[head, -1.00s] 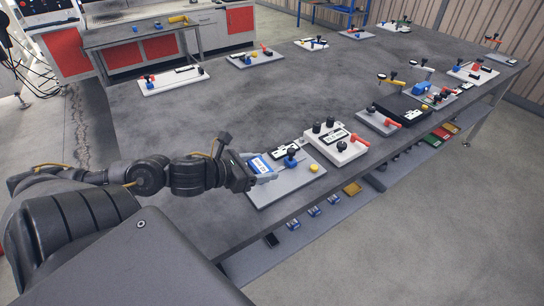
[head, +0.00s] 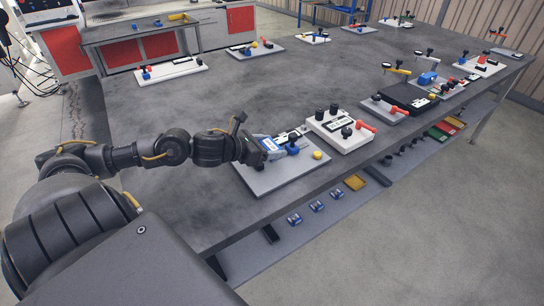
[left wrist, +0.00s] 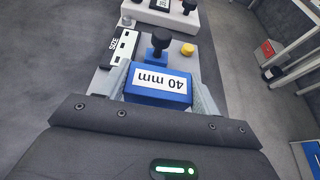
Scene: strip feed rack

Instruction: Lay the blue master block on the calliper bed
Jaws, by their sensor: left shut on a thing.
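A blue block with a white label reading 40 mm (left wrist: 158,85) is gripped between the fingers of my left gripper (left wrist: 163,92). In the head view the left gripper (head: 264,150) holds the block above a grey base plate (head: 262,182) at the near edge of the bench. My right gripper is out of view.
A white box with black knobs and a red handle (head: 340,131) stands just right of the plate. Further grey and black stations (head: 408,98) line the near edge to the right. The bench middle (head: 220,105) is clear. A lower shelf holds small blue items (head: 316,206).

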